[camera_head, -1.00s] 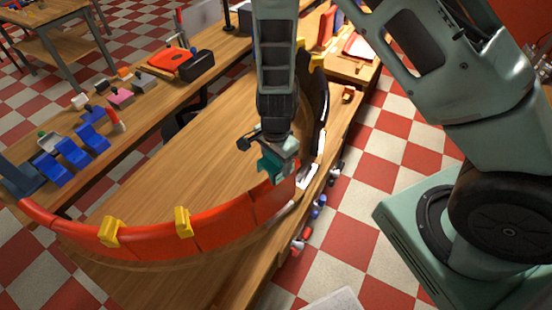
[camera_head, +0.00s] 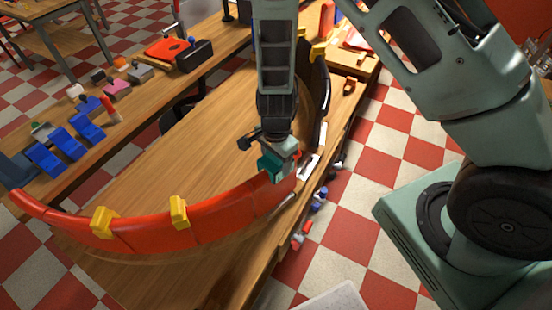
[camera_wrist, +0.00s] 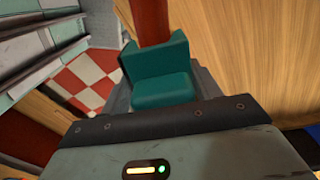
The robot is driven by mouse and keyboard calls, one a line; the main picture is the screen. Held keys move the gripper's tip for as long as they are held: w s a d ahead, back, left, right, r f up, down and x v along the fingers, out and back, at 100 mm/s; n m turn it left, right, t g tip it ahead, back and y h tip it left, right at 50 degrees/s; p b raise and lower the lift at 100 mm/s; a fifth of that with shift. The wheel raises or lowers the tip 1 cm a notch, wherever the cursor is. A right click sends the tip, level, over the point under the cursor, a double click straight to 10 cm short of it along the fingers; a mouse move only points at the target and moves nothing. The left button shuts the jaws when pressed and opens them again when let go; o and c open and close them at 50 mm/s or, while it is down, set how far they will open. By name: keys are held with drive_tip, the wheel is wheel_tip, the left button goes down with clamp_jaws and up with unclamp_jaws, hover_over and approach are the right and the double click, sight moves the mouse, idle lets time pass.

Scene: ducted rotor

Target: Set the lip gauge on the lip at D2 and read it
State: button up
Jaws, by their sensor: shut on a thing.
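The lip gauge is a small teal block with a step. My gripper (camera_head: 283,158) is shut on the lip gauge (camera_head: 269,167) in the head view. In the wrist view the gauge (camera_wrist: 160,80) sits between the jaws, its upright wall at the far side. The lip is a curved red segmented band (camera_head: 143,235) on the bench. Its right end lies at the gauge, and a red strip (camera_wrist: 152,20) shows just beyond the gauge in the wrist view. I cannot tell whether gauge and lip touch. No D2 mark or reading is legible.
Yellow clips (camera_head: 179,212) (camera_head: 103,222) straddle the red lip. A dark curved section (camera_head: 318,85) continues behind my gripper. Blue blocks (camera_head: 66,142) and small parts lie on the left bench. Several small items hang along the bench's right edge. Checkered floor (camera_head: 385,150) lies to the right.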

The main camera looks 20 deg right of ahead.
drive_tip(key=shift+f, duration=0.3)
drive_tip(key=o, duration=1.1)
wheel_tip(320, 180, up, 18)
drive_tip(key=shift+f, duration=0.25)
drive_tip(key=s+a+n+b, duration=0.2)
drive_tip(key=s+n+b, duration=0.1)
drive_tip(key=s+n, duration=0.3)
drive_tip(key=s+a+n+b, duration=0.2)
drive_tip(key=s+n+b, duration=0.1)
drive_tip(key=s+n, duration=0.4)
drive_tip(key=s+a+n+b, duration=0.2)
drive_tip(key=s+n+b, duration=0.2)
drive_tip(key=s+n, duration=0.3)
drive_tip(key=shift+a+f+n+y, duration=0.2)
drive_tip(key=shift+n+y, duration=0.1)
drive_tip(key=shift+n, duration=0.7)
